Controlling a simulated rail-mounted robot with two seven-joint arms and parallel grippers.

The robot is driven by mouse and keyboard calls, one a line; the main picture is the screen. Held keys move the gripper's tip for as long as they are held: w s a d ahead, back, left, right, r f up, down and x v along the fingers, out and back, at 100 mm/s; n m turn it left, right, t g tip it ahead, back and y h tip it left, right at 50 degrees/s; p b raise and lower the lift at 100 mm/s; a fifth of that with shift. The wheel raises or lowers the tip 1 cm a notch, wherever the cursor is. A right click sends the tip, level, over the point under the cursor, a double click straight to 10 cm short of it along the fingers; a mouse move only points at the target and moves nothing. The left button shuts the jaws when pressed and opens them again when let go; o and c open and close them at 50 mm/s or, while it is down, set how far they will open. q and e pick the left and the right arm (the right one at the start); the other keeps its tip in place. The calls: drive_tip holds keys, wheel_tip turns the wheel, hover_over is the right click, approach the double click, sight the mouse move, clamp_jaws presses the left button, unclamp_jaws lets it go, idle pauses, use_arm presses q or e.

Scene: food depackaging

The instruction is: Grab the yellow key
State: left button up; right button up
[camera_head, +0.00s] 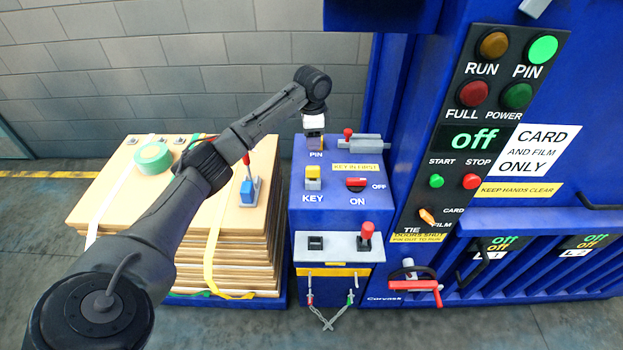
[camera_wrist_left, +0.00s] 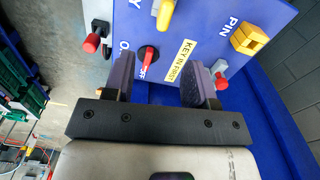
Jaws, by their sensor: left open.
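The yellow key (camera_head: 313,171) sits in its holder above the KEY label on the blue panel. In the left wrist view, a yellow key handle (camera_wrist_left: 166,13) is at the top edge beside the partly cut-off KEY label. My left gripper (camera_head: 314,130) is above the far end of the panel, over the PIN spot, apart from the key. In the left wrist view, its fingers (camera_wrist_left: 160,82) are open with nothing held between them. My right gripper is not in view.
The red ON/OFF switch (camera_head: 356,183) is right of the key. A yellow PIN piece (camera_wrist_left: 249,39) stands on the panel. A red-knobbed lever (camera_head: 366,234) is nearer. Stacked cardboard (camera_head: 110,205) with green tape (camera_head: 153,157) lies left; the blue machine (camera_head: 410,110) rises right.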

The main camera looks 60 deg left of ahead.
sight(313, 167)
use_arm(q)
drive_tip(key=shift+m, duration=0.4)
wheel_tip(313, 167, down, 8)
drive_tip(key=shift+a+f, duration=0.1)
drive_tip(key=shift+f, duration=0.1)
drive_tip(key=shift+w+a+f+p, duration=0.15)
drive_tip(key=shift+f+p, duration=0.1)
drive_tip(key=shift+f, duration=1.1)
drive_tip(key=shift+w+f+p, duration=0.1)
drive_tip(key=shift+f+p, duration=0.1)
drive_tip(key=shift+f, duration=1.15)
clamp_jaws()
